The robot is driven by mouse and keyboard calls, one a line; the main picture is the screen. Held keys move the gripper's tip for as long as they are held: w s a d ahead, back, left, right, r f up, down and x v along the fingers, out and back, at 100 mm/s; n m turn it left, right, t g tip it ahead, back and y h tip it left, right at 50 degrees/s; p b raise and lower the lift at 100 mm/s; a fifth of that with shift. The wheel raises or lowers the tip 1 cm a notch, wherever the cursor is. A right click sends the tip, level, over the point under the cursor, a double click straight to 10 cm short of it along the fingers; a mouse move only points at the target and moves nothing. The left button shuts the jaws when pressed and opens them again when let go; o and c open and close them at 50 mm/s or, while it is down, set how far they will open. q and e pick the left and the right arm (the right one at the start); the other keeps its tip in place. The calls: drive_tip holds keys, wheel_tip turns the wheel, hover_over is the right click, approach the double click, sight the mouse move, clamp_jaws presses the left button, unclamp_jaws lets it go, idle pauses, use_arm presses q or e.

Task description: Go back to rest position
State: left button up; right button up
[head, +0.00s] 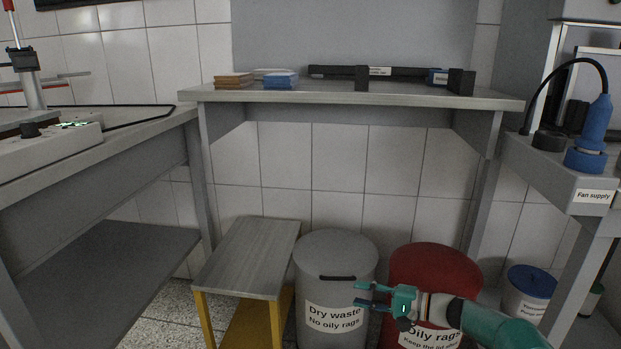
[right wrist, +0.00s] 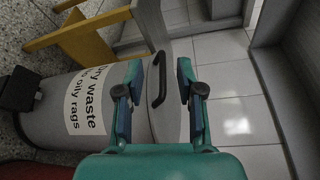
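My right gripper (head: 358,295) is in front of the grey dry waste bin (head: 313,270), its teal fingers pointing left. In the right wrist view the fingers (right wrist: 159,66) are spread apart with nothing held between them. The bin's lid is on, and its black handle (right wrist: 158,80) shows beyond the fingers, apart from them as far as I can tell. My right arm comes in from the lower right, passing in front of the red oily rags bin (head: 437,263). My left gripper is not in view. No release paper can be made out.
A low bench (head: 250,258) with yellow legs stands left of the grey bin. A grey table (head: 340,97) is above the bins. A left workbench (head: 150,130), a right stand with a blue plug (head: 597,120) and a blue-lidded bin (head: 530,281) flank the space.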

drive_tip(key=s+a+f+g+h+p, duration=0.2)
drive_tip(key=s+a+f+g, duration=0.1)
drive_tip(key=s+f, duration=0.5)
drive_tip(key=s+a+f+g+h+p, duration=0.15)
drive_tip(key=s+a+f+g, duration=0.25)
drive_tip(key=s+f, duration=0.45)
drive_tip(key=s+d+f+n+g+h, duration=0.1)
drive_tip(key=s+f+n+h, duration=0.1)
drive_tip(key=s, duration=0.7)
drive_tip(key=s+d+f+n+h, duration=0.1)
drive_tip(key=s+f+n+h, duration=0.15)
drive_tip(key=s, duration=0.65)
drive_tip(key=s+d+f+n+g+h, duration=0.1)
drive_tip(key=s+d+n+h, duration=0.15)
drive_tip(key=s, duration=0.55)
wheel_tip(320, 180, up, 38)
drive_tip(key=w+m+t+p, duration=0.1)
drive_tip(key=w+t+p, duration=0.1)
drive_tip(key=p, duration=3.7)
drive_tip(key=shift+w+a+f, duration=0.15)
drive_tip(key=shift+w+a, duration=0.15)
drive_tip(key=shift+a, duration=0.05)
drive_tip(key=shift+f, duration=0.1)
